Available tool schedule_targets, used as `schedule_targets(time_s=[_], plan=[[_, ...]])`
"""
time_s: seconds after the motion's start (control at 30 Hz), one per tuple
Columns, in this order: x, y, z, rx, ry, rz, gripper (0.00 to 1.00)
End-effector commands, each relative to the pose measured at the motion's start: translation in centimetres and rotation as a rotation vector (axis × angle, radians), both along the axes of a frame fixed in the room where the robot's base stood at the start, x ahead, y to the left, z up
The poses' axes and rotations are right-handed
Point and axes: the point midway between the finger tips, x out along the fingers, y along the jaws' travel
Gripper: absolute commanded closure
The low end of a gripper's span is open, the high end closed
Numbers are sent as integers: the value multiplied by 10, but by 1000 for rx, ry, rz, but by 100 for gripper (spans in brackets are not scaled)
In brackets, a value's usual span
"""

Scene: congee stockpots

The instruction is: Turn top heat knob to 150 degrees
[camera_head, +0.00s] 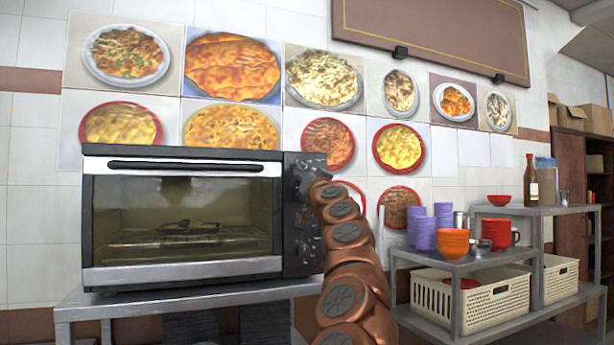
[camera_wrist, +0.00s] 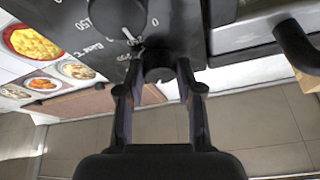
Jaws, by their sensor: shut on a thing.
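The black toaster oven (camera_head: 290,262) stands on a metal table in the head view, its glass door shut. Its control panel with dark knobs is at the right side, partly hidden by my arm. In the wrist view, which is upside down, my gripper (camera_wrist: 158,78) has one finger on each side of the top heat knob (camera_wrist: 158,56) and is shut on it. The pointer of this knob and the numbers around it are mostly hidden. Another round knob (camera_wrist: 118,17) with a white pointer line shows beyond it, with printed marks including 150 and 0.
A metal shelf (camera_head: 480,262) at the right holds purple cups (camera_head: 423,233), orange bowls (camera_head: 453,243) and white baskets (camera_head: 470,305). Food pictures cover the wall behind the oven. My arm fills the space in front of the panel.

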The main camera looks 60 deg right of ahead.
Motion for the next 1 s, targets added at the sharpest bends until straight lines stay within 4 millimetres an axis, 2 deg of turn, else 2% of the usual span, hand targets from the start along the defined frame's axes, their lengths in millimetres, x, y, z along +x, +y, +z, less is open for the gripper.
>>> schedule_targets(time_s=[1.0], plan=[[1,3,10,539,-356,-2,99]])
